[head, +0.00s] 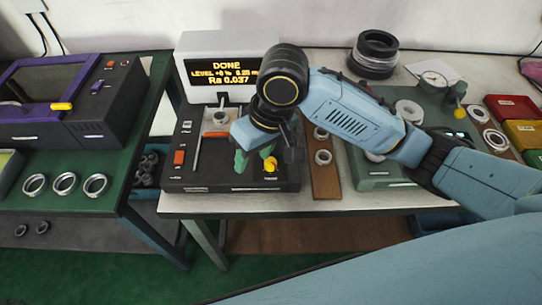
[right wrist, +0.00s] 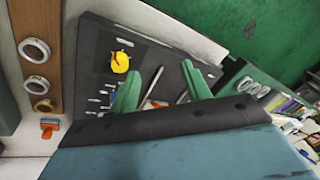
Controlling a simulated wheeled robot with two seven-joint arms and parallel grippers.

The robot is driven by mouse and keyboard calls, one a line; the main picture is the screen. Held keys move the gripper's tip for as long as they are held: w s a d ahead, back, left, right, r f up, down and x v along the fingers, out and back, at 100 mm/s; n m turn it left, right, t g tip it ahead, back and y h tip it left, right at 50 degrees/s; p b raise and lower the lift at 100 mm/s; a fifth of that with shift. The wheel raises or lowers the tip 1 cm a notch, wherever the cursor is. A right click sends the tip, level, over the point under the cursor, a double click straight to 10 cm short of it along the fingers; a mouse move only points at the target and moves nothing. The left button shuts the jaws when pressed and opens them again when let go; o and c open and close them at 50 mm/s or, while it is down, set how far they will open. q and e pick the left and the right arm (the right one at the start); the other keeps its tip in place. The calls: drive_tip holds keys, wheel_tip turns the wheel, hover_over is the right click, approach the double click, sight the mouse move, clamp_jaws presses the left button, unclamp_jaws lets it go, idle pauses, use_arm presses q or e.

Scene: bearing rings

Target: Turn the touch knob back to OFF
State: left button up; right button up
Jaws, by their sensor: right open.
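The yellow touch knob (head: 270,164) sits at the front right of the black base (head: 222,183) of the measuring machine. The machine's display (head: 222,72) reads DONE and Ra 0.037. My right gripper (head: 254,158) is over the base with its green fingers open and empty, just left of the knob. In the right wrist view the knob (right wrist: 120,64) stands beyond and left of the open fingers (right wrist: 164,84), not between them. The knob's label is too small to read. My left gripper is not in view.
A red switch (head: 179,157) and a thin upright rod (head: 196,150) are on the base's left side. A wooden strip (head: 325,182) with rings lies just right of the base. A purple and black machine (head: 75,100) stands on the left table.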

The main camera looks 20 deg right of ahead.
sight(271, 161)
drive_tip(key=w+d+r+m+h, duration=0.2)
drive_tip(key=w+d+r+h, duration=0.1)
drive_tip(key=d+r, duration=0.25)
drive_tip(key=shift+g, duration=0.5)
drive_tip(key=f+b, duration=0.1)
drive_tip(key=f, duration=0.3)
drive_tip(key=f+b, duration=0.1)
drive_tip(key=f, duration=0.3)
drive_tip(key=a+f+b, duration=0.1)
drive_tip(key=f, duration=0.3)
drive_tip(key=shift+w+f, duration=0.1)
drive_tip(key=shift+f, duration=0.3)
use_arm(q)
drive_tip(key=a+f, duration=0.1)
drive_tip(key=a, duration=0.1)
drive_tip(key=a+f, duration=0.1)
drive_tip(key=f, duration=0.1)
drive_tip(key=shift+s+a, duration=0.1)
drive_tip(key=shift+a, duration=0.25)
